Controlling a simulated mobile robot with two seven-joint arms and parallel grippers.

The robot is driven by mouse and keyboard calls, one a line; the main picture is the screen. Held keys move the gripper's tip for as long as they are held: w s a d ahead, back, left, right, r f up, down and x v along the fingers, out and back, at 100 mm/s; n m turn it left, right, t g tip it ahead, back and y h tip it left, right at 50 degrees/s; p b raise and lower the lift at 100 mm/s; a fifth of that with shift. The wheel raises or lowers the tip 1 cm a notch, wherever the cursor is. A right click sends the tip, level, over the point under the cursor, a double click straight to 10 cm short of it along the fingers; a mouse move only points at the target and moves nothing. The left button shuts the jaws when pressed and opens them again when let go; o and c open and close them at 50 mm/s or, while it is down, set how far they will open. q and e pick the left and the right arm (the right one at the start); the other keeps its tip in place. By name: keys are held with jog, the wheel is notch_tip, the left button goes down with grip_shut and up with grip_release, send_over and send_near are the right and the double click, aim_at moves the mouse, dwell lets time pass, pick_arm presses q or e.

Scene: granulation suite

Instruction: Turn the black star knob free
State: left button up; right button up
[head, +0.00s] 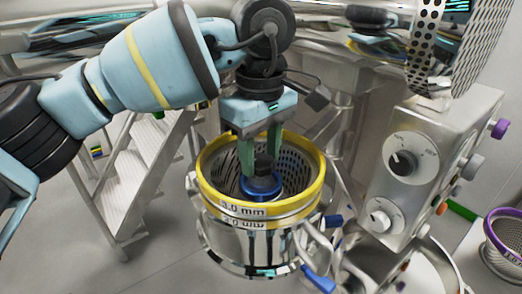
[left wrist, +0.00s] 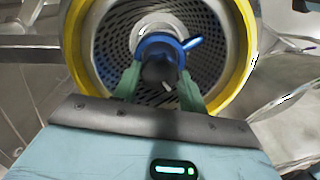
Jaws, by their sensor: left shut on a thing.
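The black star knob (head: 263,162) stands in the middle of a yellow-rimmed perforated basket screen (head: 210,188) marked 3.0 mm. A blue collar (head: 262,188) lies just below the knob. My left gripper (head: 260,158) reaches down into the basket from above, with its green fingers on both sides of the knob and shut on it. In the left wrist view the black knob (left wrist: 158,70) sits between the two fingertips (left wrist: 160,80), in front of the blue collar (left wrist: 165,46) with its small blue arm. The finger contact is partly hidden. My right gripper is not in view.
A metal control box (head: 425,165) with dials and coloured knobs stands to the right. Blue-handled clamps (head: 318,278) stick out at the housing's lower right. White steps (head: 135,180) stand at the left. A purple-rimmed basket (head: 505,240) is at far right. Perforated metal hangs at upper right.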

aim_at(261, 160)
pick_arm(q)
jog(key=n, duration=0.4)
jog(key=shift+n, duration=0.3)
jog(key=n, duration=0.5)
jog(key=shift+n, duration=0.3)
jog(key=n, duration=0.4)
jog(key=shift+n, duration=2.5)
jog(key=o, duration=1)
jog(key=shift+r, duration=3.95)
